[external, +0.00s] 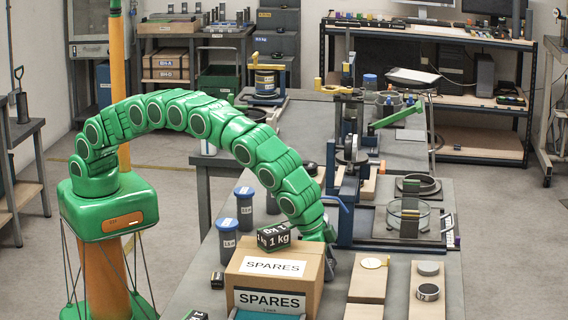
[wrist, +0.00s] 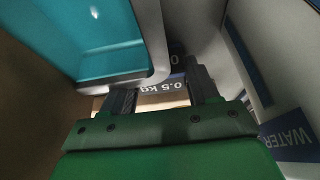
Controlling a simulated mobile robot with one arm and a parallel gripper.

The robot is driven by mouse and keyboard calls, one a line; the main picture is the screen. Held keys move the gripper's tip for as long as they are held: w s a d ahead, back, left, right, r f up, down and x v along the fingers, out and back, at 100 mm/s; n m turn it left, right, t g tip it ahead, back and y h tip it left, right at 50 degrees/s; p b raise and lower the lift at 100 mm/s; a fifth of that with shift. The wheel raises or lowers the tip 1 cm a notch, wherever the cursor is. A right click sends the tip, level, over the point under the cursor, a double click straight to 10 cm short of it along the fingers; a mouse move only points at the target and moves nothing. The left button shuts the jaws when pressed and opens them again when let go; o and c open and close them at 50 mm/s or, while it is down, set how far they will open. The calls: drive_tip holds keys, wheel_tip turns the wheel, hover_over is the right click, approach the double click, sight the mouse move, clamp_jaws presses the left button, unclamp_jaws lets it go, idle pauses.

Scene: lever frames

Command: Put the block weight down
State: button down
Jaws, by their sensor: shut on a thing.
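My gripper (wrist: 161,92) shows in the wrist view with its two dark fingers on either side of a dark block weight (wrist: 172,86) marked "0.5 kg". It is shut on this block, of which only a narrow part shows. In the external view my green arm arches over and comes down behind the right side of a cardboard box marked "SPARES" (external: 242,268). Another block, dark green and marked "1 kg" (external: 278,239), sits on top of the box, apart from my gripper.
In the wrist view a teal panel (wrist: 95,40) is close at upper left and a "WATER" label (wrist: 291,136) is at lower right. Blue-lidded jars (external: 244,208) stand left of the box. Wooden boards (external: 369,283) and a blue frame (external: 346,215) stand to the right.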

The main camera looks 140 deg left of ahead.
drive_tip(key=shift+r, duration=0.1)
drive_tip(key=r, duration=1)
drive_tip(key=shift+d, duration=0.2)
drive_tip(key=s+d+r+m+h, duration=0.2)
drive_tip(key=s+d+r+m, duration=0.2)
drive_tip(key=d, duration=0.6)
drive_tip(key=s+d+r+m+t+h, duration=0.1)
drive_tip(key=s+d+r+m, duration=0.35)
drive_tip(key=d, duration=0.55)
drive_tip(key=s+d+r+m+h, duration=0.2)
drive_tip(key=s+d+r+m, duration=0.25)
drive_tip(key=d, duration=0.65)
drive_tip(key=w+a+r+n+y, duration=0.35)
drive_tip(key=a+n+y, duration=0.2)
drive_tip(key=n, duration=0.75)
drive_tip(key=g, duration=0.1)
hover_over(250, 263)
drive_tip(key=shift+h, duration=0.25)
drive_tip(key=shift+f, duration=4.7)
